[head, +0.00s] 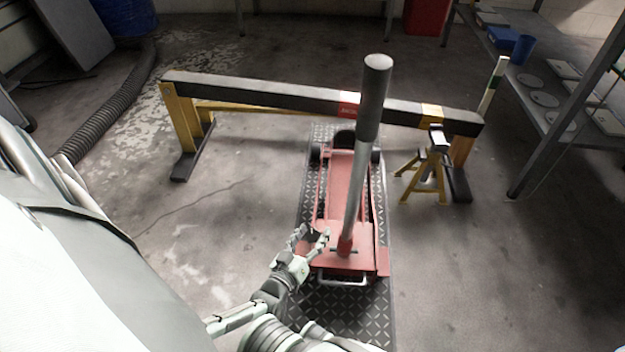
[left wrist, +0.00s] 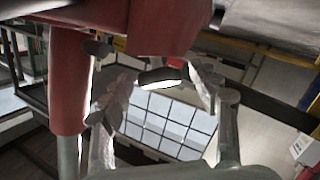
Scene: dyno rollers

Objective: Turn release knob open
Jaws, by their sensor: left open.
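A red floor jack (head: 341,190) stands on the floor with its long grey handle (head: 357,190) upright. A red socket (head: 346,245) holds the handle's foot, with a small dark crossbar (head: 340,251) there. My left gripper (head: 314,233) is open just left of the socket, over the jack's rear left corner. In the left wrist view, the red socket (left wrist: 70,85) is at left with a small dark knob (left wrist: 97,48) on its side. A dark rounded piece (left wrist: 161,77) lies between my spread fingers, under a red part; I cannot tell whether they touch it. My right gripper is not in view.
The jack sits on a dark diamond-plate strip (head: 325,310). A long black beam (head: 270,91) on yellow legs crosses behind it. A yellow jack stand (head: 427,172) is to the right, and a metal shelf (head: 548,110) beyond.

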